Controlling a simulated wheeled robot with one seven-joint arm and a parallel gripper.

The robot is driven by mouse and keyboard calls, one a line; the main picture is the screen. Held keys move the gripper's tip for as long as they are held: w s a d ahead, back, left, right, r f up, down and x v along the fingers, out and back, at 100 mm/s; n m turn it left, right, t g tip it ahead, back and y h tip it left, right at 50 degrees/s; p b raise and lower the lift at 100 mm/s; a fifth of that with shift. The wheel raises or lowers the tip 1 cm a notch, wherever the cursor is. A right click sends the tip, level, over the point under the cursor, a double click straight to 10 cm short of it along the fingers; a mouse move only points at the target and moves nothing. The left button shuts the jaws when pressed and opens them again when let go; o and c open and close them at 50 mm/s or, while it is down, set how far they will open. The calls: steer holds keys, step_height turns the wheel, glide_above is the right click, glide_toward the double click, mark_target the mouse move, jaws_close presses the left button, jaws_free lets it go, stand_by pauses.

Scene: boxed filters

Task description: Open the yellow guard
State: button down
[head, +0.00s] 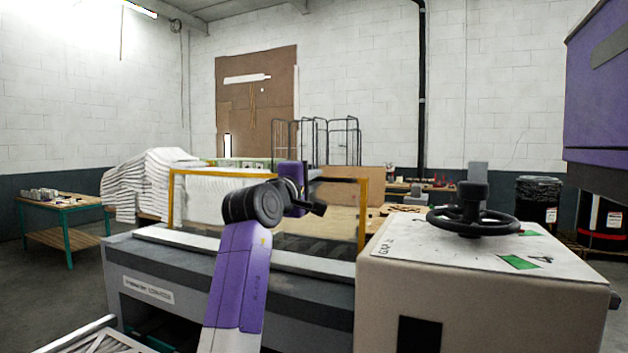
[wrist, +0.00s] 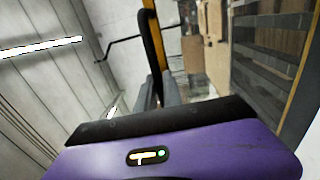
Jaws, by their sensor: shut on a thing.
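The yellow guard (head: 363,215) is a thin yellow frame standing up over the dark bed of the grey machine in the head view. Its top bar runs behind my arm. In the wrist view a yellow bar of the guard (wrist: 157,38) runs down beside a curved black handle (wrist: 148,32). My gripper (head: 318,208) is in front of the guard, near its middle and right part. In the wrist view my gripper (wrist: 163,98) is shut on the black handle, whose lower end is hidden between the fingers.
A beige cabinet (head: 470,285) with a black handwheel (head: 474,213) stands close on the right. A purple machine body (head: 597,90) hangs at the upper right. A green-legged table (head: 66,207) is far left, with open floor before it.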

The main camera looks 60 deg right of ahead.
steer(key=d+f+y+p, duration=0.1)
steer(key=d+p, duration=0.6)
steer(key=shift+w+d, duration=0.35)
steer(key=shift+d, duration=0.05)
steer(key=c, duration=1.5)
jaws_free()
steer(key=shift+r, duration=0.1)
steer(key=shift+a, duration=0.1)
steer(key=shift+s+a+b, duration=0.15)
steer(key=shift+a+b, duration=0.4)
steer(key=shift+a, duration=1.35)
steer(key=shift+s+a+b, duration=0.15)
steer(key=shift+a+b, duration=0.4)
steer(key=shift+a, duration=1.35)
steer(key=shift+r, duration=0.1)
